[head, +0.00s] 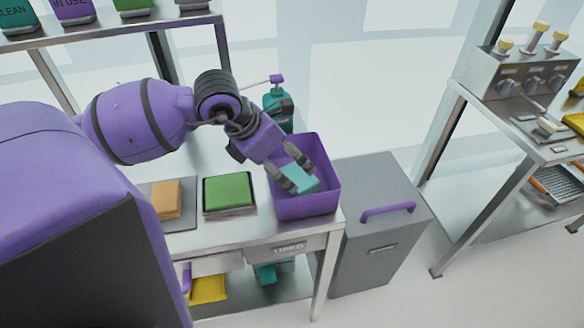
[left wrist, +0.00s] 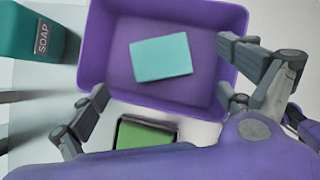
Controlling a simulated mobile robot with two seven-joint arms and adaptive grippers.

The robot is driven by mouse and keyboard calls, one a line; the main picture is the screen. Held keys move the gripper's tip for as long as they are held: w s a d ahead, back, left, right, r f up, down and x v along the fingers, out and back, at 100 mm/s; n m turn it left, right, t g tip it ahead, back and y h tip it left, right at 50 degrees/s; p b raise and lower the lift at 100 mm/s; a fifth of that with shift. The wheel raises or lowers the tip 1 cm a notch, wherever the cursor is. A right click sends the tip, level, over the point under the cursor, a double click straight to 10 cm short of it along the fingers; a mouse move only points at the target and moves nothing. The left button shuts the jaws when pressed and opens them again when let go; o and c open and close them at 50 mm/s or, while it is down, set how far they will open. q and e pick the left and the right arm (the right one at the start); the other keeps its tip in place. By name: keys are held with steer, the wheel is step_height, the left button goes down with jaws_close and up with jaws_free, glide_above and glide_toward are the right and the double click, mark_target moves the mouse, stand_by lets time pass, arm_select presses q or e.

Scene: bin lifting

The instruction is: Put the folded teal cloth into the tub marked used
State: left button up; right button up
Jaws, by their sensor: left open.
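The folded teal cloth (head: 303,181) lies inside the purple tub (head: 316,206), and in the left wrist view the cloth (left wrist: 161,58) lies flat on the tub's floor (left wrist: 108,60), clear of the walls. A "USED" label (head: 289,247) is on the table's front edge just below the tub. My left gripper (head: 300,177) is over the tub, pointing down into it. Its fingers are spread wide in the left wrist view, with nothing between them, apart from the cloth. My right gripper is not in view.
A teal soap bottle (head: 278,105) stands behind the tub. A green block in a tray (head: 229,192) and an orange block (head: 166,199) lie to its left. A grey cabinet (head: 375,215) with a purple handle stands at the right. A shelf (head: 110,30) is above.

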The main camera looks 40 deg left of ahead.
arm_select(q)
steer(key=v, duration=0.4)
steer(key=shift+s+r, duration=0.1)
steer(key=shift+r, duration=0.05)
stand_by(0.4)
